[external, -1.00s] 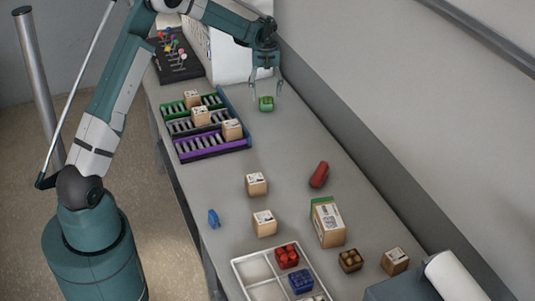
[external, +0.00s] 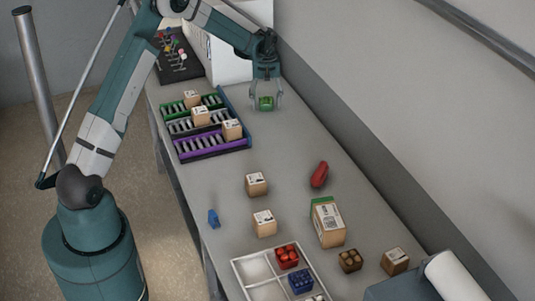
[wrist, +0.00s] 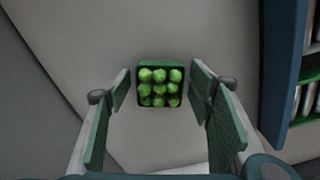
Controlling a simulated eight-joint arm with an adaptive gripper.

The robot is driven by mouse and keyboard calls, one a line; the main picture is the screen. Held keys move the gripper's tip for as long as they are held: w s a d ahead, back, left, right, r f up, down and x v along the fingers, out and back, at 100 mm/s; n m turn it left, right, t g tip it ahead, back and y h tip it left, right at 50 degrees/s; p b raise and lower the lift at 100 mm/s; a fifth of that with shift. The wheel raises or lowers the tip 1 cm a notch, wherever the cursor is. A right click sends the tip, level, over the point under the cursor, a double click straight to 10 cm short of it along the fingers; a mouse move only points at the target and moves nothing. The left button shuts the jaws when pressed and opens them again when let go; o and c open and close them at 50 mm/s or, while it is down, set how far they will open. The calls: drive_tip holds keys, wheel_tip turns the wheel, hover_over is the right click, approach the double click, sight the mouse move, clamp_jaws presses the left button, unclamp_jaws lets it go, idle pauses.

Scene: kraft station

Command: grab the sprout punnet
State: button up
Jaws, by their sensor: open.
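The sprout punnet is a small green tray (external: 266,103) of round green sprouts on the grey table, towards the far end. In the wrist view the punnet (wrist: 160,86) sits centred ahead, with several sprouts filling it. My gripper (external: 266,98) is open and points down over the punnet, with a finger on each side of it. In the wrist view my gripper (wrist: 160,98) shows both finger pads apart, with gaps between them and the punnet. Whether the fingertips reach down beside the punnet I cannot tell.
A rack with green, grey and purple rows (external: 208,128) and small cartons stands left of the punnet. Its blue side (wrist: 281,60) is close in the wrist view. The wall (external: 400,110) runs along the right. A red object (external: 319,175) and cartons lie nearer, with clear table between.

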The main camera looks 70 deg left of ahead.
sight(266, 99)
idle(0.4)
drive_tip(key=c, duration=0.9)
drive_tip(key=shift+r, duration=0.1)
drive_tip(key=shift+c, duration=0.2)
drive_tip(key=shift+r, duration=4.95)
